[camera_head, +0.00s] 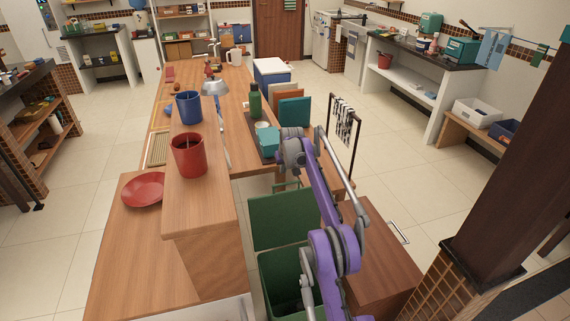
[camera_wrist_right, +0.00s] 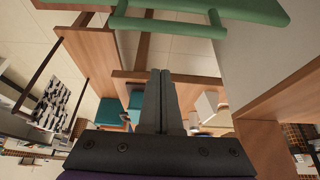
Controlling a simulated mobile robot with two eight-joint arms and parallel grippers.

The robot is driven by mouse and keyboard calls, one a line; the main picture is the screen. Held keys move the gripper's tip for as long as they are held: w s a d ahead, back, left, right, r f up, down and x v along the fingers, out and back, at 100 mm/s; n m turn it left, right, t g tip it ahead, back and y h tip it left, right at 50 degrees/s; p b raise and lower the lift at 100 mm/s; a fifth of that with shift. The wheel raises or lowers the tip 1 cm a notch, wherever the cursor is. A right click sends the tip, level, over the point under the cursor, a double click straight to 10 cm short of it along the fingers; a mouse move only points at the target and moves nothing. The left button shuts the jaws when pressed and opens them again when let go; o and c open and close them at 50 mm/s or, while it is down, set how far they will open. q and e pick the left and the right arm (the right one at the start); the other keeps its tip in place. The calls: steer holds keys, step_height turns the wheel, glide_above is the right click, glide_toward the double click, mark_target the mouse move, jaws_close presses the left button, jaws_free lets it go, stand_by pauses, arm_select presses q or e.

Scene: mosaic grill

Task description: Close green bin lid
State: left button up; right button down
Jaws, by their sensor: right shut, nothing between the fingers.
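The green bin (camera_head: 284,283) stands in the lower middle of the head view, beside the wooden counter. Its green lid (camera_head: 283,219) stands raised behind the bin opening, with a thin green handle (camera_head: 287,185) at its top edge. My right arm reaches up past the right side of the lid, and its wrist is above and beyond the handle. In the right wrist view my right gripper (camera_wrist_right: 161,73) is shut and empty. The green handle (camera_wrist_right: 200,25) crosses the top of that view, apart from the fingertips. My left gripper is not in view.
A red cup (camera_head: 188,155), a blue cup (camera_head: 188,107) and a red plate (camera_head: 143,189) are on the counters left of the bin. A wooden cabinet (camera_head: 385,255) stands right of it. A rack with a patterned towel (camera_head: 343,120) stands beyond my arm.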

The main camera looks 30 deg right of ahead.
steer(key=shift+s+a+f+b, duration=0.15)
steer(key=shift+s+b, duration=0.1)
steer(key=shift+s, duration=0.35)
steer(key=shift+s+a+f+b, duration=0.15)
steer(key=shift+s+b, duration=0.15)
steer(key=shift+s, duration=0.35)
steer(key=shift+s+a+f+b, duration=0.15)
steer(key=shift+s+b, duration=0.1)
steer(key=shift+s, duration=0.35)
